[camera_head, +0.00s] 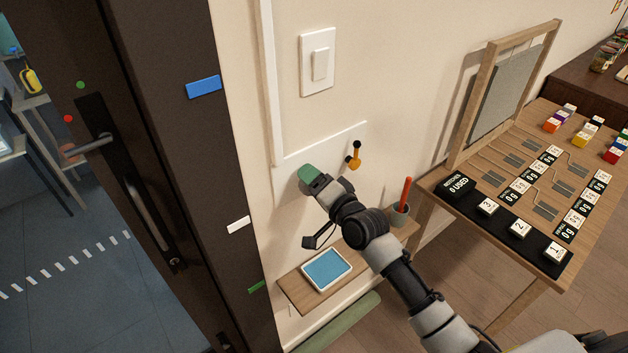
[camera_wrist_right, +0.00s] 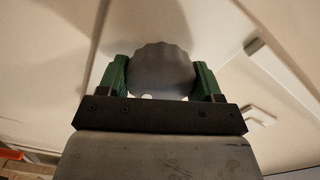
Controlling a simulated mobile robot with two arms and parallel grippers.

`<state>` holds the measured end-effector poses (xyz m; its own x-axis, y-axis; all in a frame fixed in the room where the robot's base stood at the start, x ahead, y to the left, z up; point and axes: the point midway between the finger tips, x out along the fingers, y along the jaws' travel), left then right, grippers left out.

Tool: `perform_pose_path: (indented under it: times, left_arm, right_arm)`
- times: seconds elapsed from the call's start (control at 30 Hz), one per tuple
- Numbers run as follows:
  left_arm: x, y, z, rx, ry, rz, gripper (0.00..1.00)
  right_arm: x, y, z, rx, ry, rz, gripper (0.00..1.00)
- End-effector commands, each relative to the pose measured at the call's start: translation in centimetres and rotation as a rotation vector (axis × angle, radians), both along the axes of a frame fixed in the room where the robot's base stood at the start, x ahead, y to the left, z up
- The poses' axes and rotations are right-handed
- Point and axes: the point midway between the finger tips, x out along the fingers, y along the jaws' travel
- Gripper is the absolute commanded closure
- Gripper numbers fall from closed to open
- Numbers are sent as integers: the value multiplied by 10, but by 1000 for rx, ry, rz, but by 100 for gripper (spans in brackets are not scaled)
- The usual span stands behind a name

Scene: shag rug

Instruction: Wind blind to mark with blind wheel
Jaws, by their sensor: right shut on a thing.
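My right gripper (camera_head: 308,174) is at the white wall panel (camera_head: 335,148), its green fingers against the panel's left part. In the right wrist view the same gripper (camera_wrist_right: 160,76) has its green fingers on either side of a grey scalloped wheel (camera_wrist_right: 162,62), shut on it. My left gripper is not in view.
An orange and black lever (camera_head: 354,157) sticks out just right of the gripper. Below is a wooden shelf (camera_head: 293,289) with a tablet (camera_head: 327,269) and a grey cup (camera_head: 400,214). A light switch (camera_head: 318,62) is above. A dark door frame stands left, a wooden table (camera_head: 440,186) right.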

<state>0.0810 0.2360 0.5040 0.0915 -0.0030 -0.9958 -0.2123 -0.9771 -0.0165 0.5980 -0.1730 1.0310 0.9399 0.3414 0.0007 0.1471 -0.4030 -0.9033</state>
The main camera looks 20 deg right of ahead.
Motion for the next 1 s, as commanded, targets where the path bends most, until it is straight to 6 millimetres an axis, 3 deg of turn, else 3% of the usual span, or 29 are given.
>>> perform_pose_path:
  times: [1.0]
  left_arm:
    - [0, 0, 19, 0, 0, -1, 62]
  right_arm:
    - [-1, 3, 1, -909, -326, 2, 58]
